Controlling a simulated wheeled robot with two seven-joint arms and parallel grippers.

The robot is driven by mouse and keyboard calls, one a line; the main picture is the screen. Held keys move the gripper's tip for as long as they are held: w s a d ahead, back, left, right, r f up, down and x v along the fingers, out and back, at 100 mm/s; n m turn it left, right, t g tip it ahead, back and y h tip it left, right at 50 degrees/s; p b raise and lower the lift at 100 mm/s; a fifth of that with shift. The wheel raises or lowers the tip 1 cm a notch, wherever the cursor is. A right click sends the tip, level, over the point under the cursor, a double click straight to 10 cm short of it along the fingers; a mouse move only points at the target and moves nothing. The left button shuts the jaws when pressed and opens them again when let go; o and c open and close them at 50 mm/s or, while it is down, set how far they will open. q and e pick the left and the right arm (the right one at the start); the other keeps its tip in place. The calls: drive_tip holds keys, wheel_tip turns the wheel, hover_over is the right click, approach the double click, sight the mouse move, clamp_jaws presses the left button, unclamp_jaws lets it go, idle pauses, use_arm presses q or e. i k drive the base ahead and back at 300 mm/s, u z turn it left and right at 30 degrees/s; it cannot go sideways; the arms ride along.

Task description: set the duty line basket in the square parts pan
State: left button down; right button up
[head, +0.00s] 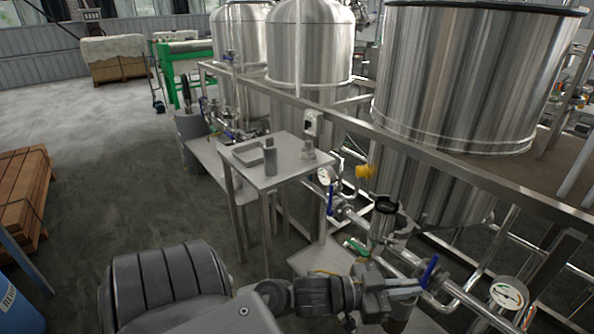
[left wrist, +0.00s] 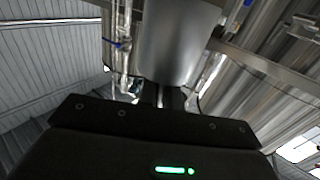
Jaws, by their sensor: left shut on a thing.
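My left gripper (head: 388,293) is low in the head view, in front of the pipework. In the left wrist view its fingers (left wrist: 165,97) are shut at the lower end of a smooth grey cylinder, which I take as the duty line basket (left wrist: 176,45). In the head view I cannot clearly tell the basket from the gripper and pipes. The square parts pan (head: 242,154) lies on a small steel table (head: 284,178), well beyond and left of the gripper. Its inside is hard to see. My right gripper is out of view.
A dark grey cylinder (head: 270,161) stands by the pan, and a small fitting (head: 308,151) stands at the table's right. An open dark-rimmed strainer body (head: 385,228), gauges (head: 509,293) and blue valve levers (head: 430,271) crowd the pipes.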

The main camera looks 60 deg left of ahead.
sight(254, 157)
drive_tip(key=z, duration=1.4)
drive_tip(key=k, duration=1.4)
drive_tip(key=u, duration=2.1)
drive_tip(key=i, duration=0.8)
